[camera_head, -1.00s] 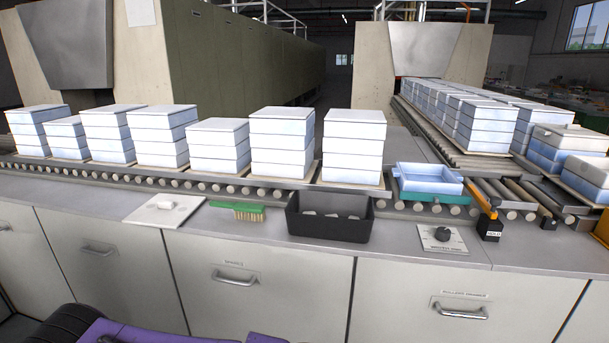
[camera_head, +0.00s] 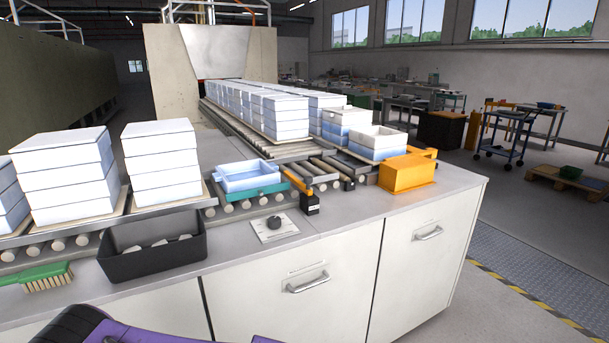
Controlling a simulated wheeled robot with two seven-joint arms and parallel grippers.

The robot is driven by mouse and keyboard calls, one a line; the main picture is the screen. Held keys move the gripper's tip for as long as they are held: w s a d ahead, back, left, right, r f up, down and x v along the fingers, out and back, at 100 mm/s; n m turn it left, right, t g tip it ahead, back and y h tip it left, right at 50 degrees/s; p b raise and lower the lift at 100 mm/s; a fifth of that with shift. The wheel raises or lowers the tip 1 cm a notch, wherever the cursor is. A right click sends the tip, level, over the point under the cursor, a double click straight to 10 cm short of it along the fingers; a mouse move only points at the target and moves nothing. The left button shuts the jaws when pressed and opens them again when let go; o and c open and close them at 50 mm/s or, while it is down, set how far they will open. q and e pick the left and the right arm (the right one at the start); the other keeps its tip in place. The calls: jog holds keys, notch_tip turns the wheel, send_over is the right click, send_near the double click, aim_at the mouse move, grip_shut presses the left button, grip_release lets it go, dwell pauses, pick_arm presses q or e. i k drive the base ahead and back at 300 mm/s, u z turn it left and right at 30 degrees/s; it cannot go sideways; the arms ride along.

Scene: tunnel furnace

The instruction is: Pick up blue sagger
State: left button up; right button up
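A light blue open sagger (camera_head: 248,176) sits alone on a green carrier (camera_head: 262,191) on the front roller conveyor, near the middle of the view. It is upright and looks empty. More saggers stand in stacks: white ones with bluish layers (camera_head: 162,163) to its left, and rows (camera_head: 284,118) on the conveyor behind it. Neither of my grippers shows. Only a purple and black part of my own body is at the bottom edge.
A black bin (camera_head: 152,250) with white pieces and a green brush (camera_head: 42,277) lie on the counter at left.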

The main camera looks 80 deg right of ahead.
aim_at(237, 176)
jog(key=z, duration=2.6)
